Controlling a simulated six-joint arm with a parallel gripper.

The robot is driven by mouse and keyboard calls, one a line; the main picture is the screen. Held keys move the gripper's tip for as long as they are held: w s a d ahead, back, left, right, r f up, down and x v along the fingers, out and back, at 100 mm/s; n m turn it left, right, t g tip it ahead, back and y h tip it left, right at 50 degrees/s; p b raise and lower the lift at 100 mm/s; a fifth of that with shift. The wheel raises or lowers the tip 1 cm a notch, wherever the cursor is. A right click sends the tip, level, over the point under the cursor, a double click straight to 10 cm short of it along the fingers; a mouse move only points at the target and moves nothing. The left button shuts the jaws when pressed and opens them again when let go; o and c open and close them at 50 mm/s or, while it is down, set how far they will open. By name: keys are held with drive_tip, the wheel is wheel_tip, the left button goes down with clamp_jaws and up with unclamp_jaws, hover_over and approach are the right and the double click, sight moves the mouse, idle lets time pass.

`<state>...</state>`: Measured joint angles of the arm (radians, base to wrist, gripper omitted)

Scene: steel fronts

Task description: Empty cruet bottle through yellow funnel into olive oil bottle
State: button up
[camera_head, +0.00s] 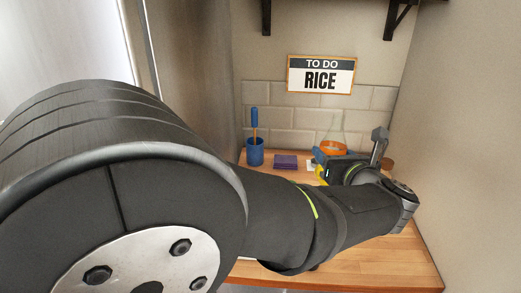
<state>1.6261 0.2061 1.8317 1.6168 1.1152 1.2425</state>
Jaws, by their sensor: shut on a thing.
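My gripper (347,166) is at the far end of my arm, above the wooden counter near the back wall. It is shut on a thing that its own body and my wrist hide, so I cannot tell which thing. A yellow piece (321,174), perhaps the funnel, shows just left of my gripper, mostly covered. A clear, tapering glass vessel (335,124) with an orange part (333,147) at its lower end shows just behind my gripper. I cannot make out the cruet bottle or the olive oil bottle for sure.
A blue cup (255,152) with a blue-handled tool stands at the back left. A folded purple cloth (286,162) lies beside it. A brown round thing (387,164) is at the right. The wooden counter (400,262) is bare at the front right. Walls close both sides.

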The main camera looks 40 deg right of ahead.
sight(339, 145)
drive_tip(key=shift+r, duration=0.15)
drive_tip(key=shift+r, duration=1.45)
idle(0.3)
